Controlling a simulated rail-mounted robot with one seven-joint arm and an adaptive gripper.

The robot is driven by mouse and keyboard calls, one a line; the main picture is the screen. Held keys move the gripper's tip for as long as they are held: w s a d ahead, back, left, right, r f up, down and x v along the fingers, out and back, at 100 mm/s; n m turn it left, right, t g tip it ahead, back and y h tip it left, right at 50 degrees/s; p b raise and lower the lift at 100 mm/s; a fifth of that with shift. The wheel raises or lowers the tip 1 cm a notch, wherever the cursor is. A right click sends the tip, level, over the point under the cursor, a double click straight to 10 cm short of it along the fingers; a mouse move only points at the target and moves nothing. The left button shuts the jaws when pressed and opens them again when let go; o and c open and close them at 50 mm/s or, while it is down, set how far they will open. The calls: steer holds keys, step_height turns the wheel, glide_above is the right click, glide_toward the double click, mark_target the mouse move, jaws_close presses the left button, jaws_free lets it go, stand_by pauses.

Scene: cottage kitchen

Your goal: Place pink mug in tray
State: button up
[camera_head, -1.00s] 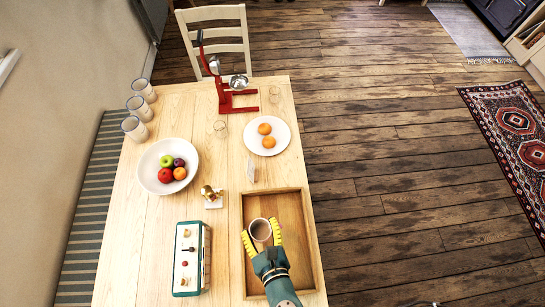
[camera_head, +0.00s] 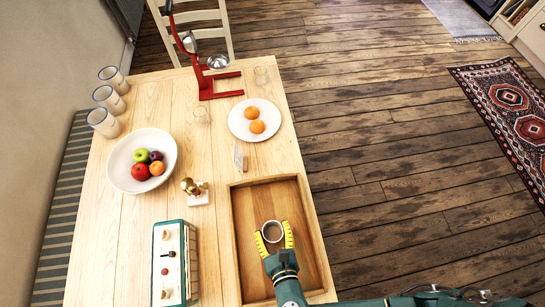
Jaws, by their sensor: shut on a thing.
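The pink mug (camera_head: 272,231) is seen from above, its round rim facing up and its inside brownish. My gripper (camera_head: 273,237) is shut on it, with one yellow finger on each side. The mug and fingers are over the wooden tray (camera_head: 241,240), within its walls, right of its middle. I cannot tell whether the mug's base touches the tray floor. The rest of the tray is empty.
A green-framed box (camera_head: 172,265) stands left of the tray, with a small golden figure (camera_head: 194,190) behind it. A fruit bowl (camera_head: 122,176), a plate with oranges (camera_head: 238,122) and a red juicer (camera_head: 208,86) stand farther back.

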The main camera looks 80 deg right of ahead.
steer(key=shift+f, duration=0.15)
steer(key=shift+f, duration=0.15)
steer(key=o, duration=1.2)
steer(key=shift+a+r, duration=0.15)
steer(key=shift+r, duration=0.15)
steer(key=shift+p+v, duration=2.2)
steer(key=shift+v, duration=3.65)
steer(key=shift+f, duration=0.15)
